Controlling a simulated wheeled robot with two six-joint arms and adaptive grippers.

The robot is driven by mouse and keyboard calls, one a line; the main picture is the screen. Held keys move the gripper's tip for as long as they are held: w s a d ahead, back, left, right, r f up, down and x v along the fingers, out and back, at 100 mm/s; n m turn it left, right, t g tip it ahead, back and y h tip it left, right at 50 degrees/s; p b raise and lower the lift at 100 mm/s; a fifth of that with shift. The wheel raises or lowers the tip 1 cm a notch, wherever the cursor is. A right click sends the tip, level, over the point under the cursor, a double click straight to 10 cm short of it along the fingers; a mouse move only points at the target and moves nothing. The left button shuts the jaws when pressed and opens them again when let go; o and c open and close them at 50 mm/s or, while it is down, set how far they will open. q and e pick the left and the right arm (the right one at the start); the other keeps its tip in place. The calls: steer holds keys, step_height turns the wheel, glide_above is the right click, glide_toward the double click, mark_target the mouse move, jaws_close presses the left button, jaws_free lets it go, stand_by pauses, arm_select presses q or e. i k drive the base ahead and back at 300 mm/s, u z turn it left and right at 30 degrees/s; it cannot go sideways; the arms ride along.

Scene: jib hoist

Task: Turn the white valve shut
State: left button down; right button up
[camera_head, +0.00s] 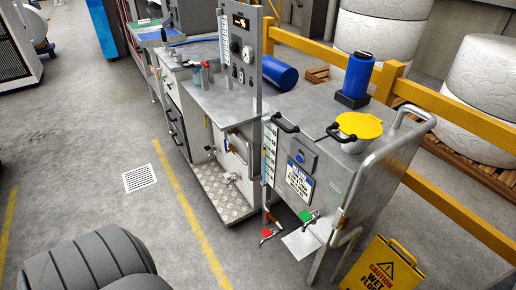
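A small tap with a pale, whitish handle (230,178) sticks out low on the front of the grey metal cabinet in the middle; it may be the white valve, but it is too small to tell whether it is open or shut. Another small tap (210,152) sits above and left of it. A red-handled tap (267,234) and a green-handled tap (306,216) hang under the steel tank (345,185) to the right. Neither of my grippers is in view.
A yellow wet-floor sign (380,266) stands at the front right. Yellow rails (440,100) run behind the tank. A checker-plate step (220,196) lies below the taps.

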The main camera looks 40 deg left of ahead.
mark_target(338, 217)
steer(key=u, duration=1.5)
steer(key=k, duration=0.7)
steer(key=z, duration=0.5)
steer(key=i, duration=1)
